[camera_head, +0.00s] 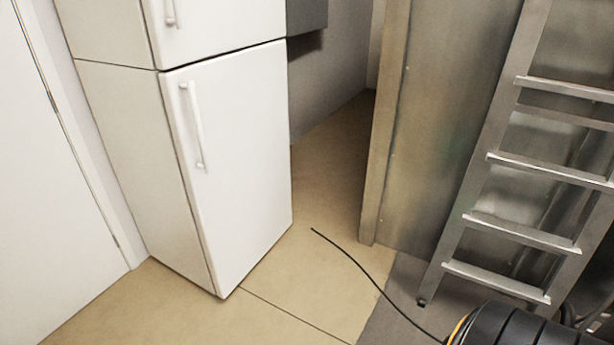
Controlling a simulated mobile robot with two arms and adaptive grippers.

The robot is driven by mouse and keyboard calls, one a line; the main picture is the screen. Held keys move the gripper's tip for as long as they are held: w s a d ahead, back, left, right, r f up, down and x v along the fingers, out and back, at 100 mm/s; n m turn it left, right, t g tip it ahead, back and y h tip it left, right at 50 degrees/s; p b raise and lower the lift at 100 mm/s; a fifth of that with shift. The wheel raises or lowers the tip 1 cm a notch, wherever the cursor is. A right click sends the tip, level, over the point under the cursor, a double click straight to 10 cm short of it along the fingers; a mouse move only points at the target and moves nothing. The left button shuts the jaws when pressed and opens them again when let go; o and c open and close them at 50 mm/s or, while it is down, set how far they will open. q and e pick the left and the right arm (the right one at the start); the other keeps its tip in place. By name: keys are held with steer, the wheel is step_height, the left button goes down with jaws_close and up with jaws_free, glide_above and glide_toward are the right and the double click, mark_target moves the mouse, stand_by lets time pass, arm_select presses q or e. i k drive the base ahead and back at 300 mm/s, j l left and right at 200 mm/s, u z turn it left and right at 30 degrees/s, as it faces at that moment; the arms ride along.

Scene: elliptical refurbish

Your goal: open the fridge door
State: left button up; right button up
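A white two-door fridge (125,150) stands at the left of the head view. Its lower door (240,160) looks shut and has a vertical white handle (194,125) near the door's left edge. The upper door (220,22) also looks shut; only its lower part shows, with the bottom of its handle (171,12). The top of the fridge is cut off by the frame. Neither my left nor my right gripper is in view, and nothing touches the handles.
A metal ladder (512,230) leans at the right by a metal panel (425,120). A black ribbed object (515,328) and a thin cable (352,262) lie at the lower right. A white door (50,200) is at far left. Tan floor (200,320) before the fridge is mostly clear.

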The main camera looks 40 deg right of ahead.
mark_target(228, 116)
steer(key=z, duration=0.95)
